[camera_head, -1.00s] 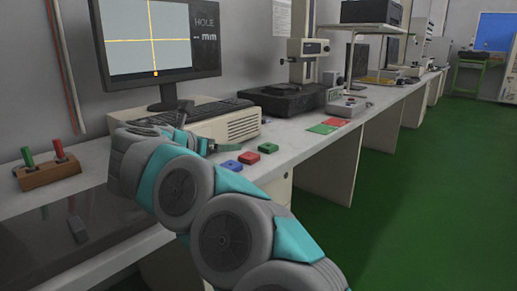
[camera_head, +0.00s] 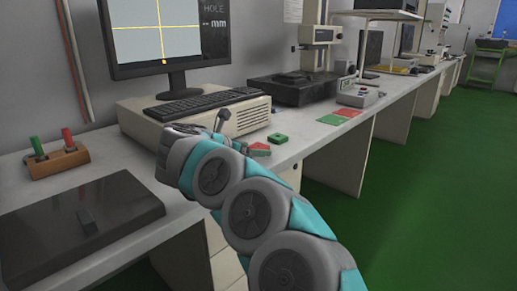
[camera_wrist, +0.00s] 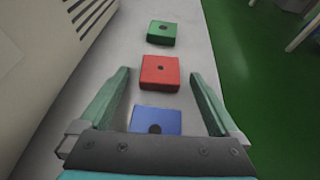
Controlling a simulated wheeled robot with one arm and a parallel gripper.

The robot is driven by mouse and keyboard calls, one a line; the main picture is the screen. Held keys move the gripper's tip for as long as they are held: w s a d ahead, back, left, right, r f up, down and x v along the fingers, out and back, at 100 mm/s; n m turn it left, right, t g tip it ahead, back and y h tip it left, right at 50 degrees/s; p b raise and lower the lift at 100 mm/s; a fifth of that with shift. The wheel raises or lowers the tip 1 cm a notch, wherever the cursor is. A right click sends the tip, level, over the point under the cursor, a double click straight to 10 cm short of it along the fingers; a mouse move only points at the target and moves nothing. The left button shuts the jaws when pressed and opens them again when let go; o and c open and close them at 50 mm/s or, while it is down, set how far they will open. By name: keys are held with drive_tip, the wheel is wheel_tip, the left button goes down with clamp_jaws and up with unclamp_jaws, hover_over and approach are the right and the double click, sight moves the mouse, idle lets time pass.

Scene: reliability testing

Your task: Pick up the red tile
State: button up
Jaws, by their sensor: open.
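In the head view the red tile (camera_head: 258,148) shows partly beside the end of my arm. The blue tile (camera_wrist: 156,121) is nearer my wrist, partly covered by the gripper's body; my arm hides it in the head view. The green tile (camera_wrist: 162,31) lies beyond the red one and also shows in the head view (camera_head: 278,139).
A beige case (camera_head: 235,120) with a keyboard stands close to the left of the tiles. The bench's front edge drops to a green floor (camera_wrist: 258,80) on the right. Flat red and green pads (camera_head: 332,120) and a stage instrument (camera_head: 290,89) are farther along.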

drive_tip(key=shift+c, duration=0.3)
drive_tip(key=c, duration=1.4)
drive_tip(key=shift+r, duration=0.1)
